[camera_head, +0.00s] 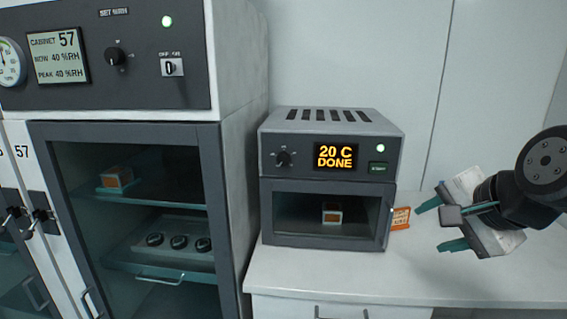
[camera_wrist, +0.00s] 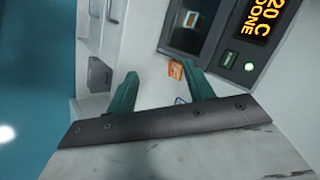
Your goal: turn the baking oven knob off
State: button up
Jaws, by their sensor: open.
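The baking oven (camera_head: 268,180) is a small grey box on the white counter, with a closed glass door and vents on top. Its display (camera_head: 336,156) reads 20 C DONE in orange. The oven knob (camera_head: 284,158) is a black dial at the left of the panel; its exact pointer angle is too small to tell. My gripper (camera_head: 428,226) is open and empty, right of the oven and apart from it, with green fingers pointing left. In the wrist view, my gripper (camera_wrist: 160,88) shows its two fingers spread, with the oven display (camera_wrist: 257,20) at upper right. The knob is not in the wrist view.
An orange card (camera_head: 401,218) stands right of the oven, near my fingers. A tall humidity cabinet (camera_head: 236,150) stands close on the left. The counter (camera_head: 480,285) is clear at the right.

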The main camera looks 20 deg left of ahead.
jog(key=w+a+r+m+t+y, duration=0.1)
jog(key=w+a+m+t, duration=0.1)
jog(key=w+a+m, duration=0.35)
jog(key=w+a+r+m+t+y, duration=0.1)
jog(key=w+a+m, duration=0.1)
jog(key=a, duration=0.6)
jog(key=m+t+h, duration=0.3)
jog(key=m+t, duration=0.4)
jog(key=m, duration=1)
send_near(283, 160)
jog(key=x, duration=0.8)
jog(key=shift+f, duration=0.1)
jog(key=c, duration=1)
